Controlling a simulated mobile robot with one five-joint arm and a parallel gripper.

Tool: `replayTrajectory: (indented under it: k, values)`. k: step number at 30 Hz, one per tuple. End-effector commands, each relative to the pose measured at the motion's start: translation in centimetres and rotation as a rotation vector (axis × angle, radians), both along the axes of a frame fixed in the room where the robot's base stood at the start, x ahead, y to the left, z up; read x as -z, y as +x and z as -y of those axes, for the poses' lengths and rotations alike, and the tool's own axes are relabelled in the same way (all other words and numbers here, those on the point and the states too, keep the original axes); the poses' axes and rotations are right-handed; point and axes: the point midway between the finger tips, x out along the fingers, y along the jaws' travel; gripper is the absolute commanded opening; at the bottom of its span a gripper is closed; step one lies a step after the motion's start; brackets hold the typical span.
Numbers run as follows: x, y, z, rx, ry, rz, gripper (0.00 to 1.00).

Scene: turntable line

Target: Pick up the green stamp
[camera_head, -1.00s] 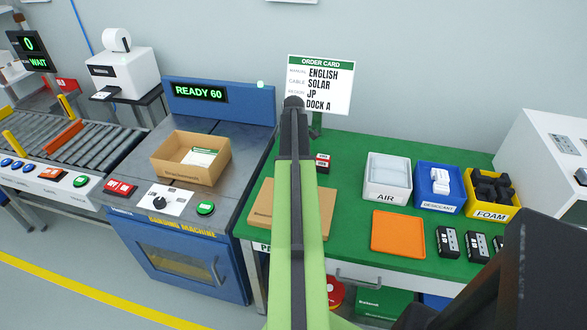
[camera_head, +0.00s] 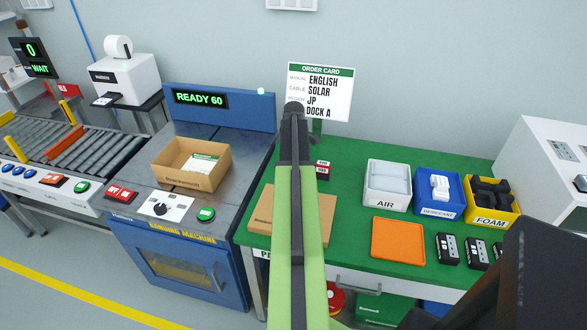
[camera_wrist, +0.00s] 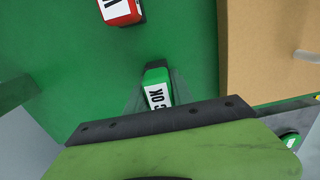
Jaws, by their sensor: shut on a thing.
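The green stamp (camera_wrist: 157,88), with a white label reading OK, shows in the wrist view at the end of my arm, over the green table (camera_wrist: 70,80). My gripper (camera_wrist: 158,80) is shut on it. I cannot tell whether the stamp still touches the table. In the head view my arm hides the stamp. A red stamp (camera_wrist: 121,10) with a white label lies a little apart from it; it also shows in the head view (camera_head: 322,170), just right of my arm.
A flat cardboard piece (camera_head: 262,209) lies beside my arm. An orange tray (camera_head: 398,241) and the air (camera_head: 387,201), desiccant (camera_head: 439,210) and foam (camera_head: 491,221) bins stand to the right. An open carton (camera_head: 190,178) sits on the machine at left. The order card (camera_head: 320,92) stands behind.

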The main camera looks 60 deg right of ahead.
Motion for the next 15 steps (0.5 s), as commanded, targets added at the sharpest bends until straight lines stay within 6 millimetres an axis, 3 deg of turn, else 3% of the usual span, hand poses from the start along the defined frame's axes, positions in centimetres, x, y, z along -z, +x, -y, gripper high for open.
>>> replayTrajectory:
  k: [8,15]
  values:
    - [-4.4,0.0,0.0,0.000,0.000,0.000,0.00]
    - [-7.6,-5.0,-2.6,0.003,0.000,0.000,0.00]
